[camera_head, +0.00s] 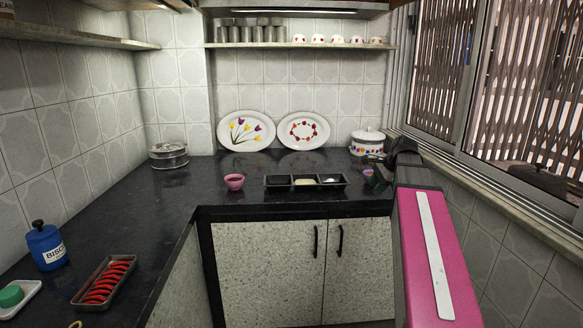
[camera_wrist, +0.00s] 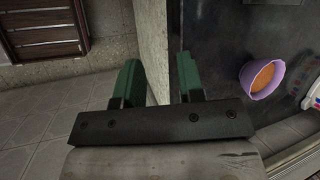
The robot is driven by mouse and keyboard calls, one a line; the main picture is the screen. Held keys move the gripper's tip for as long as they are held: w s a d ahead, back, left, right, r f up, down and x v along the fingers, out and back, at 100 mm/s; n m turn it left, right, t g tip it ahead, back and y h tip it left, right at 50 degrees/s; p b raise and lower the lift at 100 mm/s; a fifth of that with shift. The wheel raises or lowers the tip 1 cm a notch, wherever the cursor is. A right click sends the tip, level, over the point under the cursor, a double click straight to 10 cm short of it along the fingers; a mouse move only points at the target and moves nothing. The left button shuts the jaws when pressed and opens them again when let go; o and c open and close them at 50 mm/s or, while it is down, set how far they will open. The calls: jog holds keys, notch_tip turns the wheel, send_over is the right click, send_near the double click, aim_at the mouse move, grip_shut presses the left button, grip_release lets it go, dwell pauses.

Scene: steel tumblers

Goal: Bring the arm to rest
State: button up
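My arm reaches out at the right of the head view, its pink link (camera_head: 432,255) in front of the counter's right end. My gripper shows in the wrist view (camera_wrist: 158,78) with its two green fingers apart and nothing between them. In the head view, the dark end of the arm is near the white pot, and I cannot make out the fingers there. A purple bowl with orange inside (camera_wrist: 262,80) lies to the right of the fingers in the wrist view, apart from them.
The dark counter (camera_head: 130,205) holds a pink bowl (camera_head: 234,182), a black three-part tray (camera_head: 280,182), a white pot (camera_head: 367,141) and two plates (camera_head: 246,131). Steel tumblers (camera_head: 262,30) stand on the shelf. The window (camera_head: 510,90) and its sill are close on the right.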

jog(key=s+a+f+n+g+h, duration=0.1)
jog(key=s+a+f+n, duration=0.3)
jog(key=f, duration=0.6)
jog(key=s+a+f+n+g+h, duration=0.1)
jog(key=s+a+f+n, duration=0.3)
jog(key=f, duration=0.7)
jog(key=s+a+f+n+g+h, duration=0.1)
jog(key=s+a+f+n+h, duration=0.1)
jog(key=s+a+f+n, duration=0.2)
jog(key=s+f+n, duration=0.3)
jog(key=s+f, duration=0.1)
jog(key=f, duration=0.2)
jog(key=shift+s+f, duration=0.2)
jog(key=shift+f, duration=0.15)
